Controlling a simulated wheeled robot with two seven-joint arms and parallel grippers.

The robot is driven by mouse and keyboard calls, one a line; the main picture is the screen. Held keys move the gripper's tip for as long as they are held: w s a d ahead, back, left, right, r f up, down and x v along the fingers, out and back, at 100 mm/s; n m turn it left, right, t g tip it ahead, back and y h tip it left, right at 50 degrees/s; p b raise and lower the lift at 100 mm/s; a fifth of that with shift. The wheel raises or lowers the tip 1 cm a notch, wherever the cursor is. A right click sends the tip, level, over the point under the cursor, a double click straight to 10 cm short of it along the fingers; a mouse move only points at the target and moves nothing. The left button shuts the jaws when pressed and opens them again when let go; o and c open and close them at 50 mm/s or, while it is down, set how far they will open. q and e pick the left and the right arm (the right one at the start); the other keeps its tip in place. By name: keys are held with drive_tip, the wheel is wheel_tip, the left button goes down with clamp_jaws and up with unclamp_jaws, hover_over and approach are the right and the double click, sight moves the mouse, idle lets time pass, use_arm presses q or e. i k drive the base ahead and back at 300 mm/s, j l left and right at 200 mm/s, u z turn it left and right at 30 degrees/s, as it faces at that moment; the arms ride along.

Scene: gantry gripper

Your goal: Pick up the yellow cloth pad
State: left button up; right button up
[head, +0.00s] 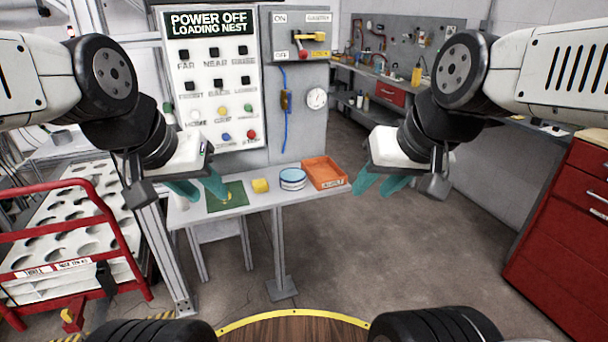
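A small yellow pad (260,185) lies on the grey shelf table (240,211) below the control panel, between a green mat and a round blue-and-white container. My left gripper (197,189) is open and empty, with teal fingers apart, left of the pad and in front of the green mat's left part in the picture. My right gripper (378,184) is open and empty, right of the orange tray and well to the right of the pad. Nothing hides the pad.
A green mat (237,204) with a small yellow item, a round blue-and-white container (293,179) and an orange tray (324,172) share the table. A control panel (212,80) rises behind. A red rail (60,188) stands left, a red cabinet (560,235) right.

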sight(260, 185)
drive_tip(key=i+l+u, duration=0.35)
drive_tip(key=i+l, duration=0.15)
drive_tip(key=l, duration=0.15)
drive_tip(key=i+l+u, duration=0.15)
drive_tip(key=l, duration=0.25)
drive_tip(key=i+l+u, duration=0.15)
drive_tip(key=l, duration=0.25)
drive_tip(key=i, duration=0.1)
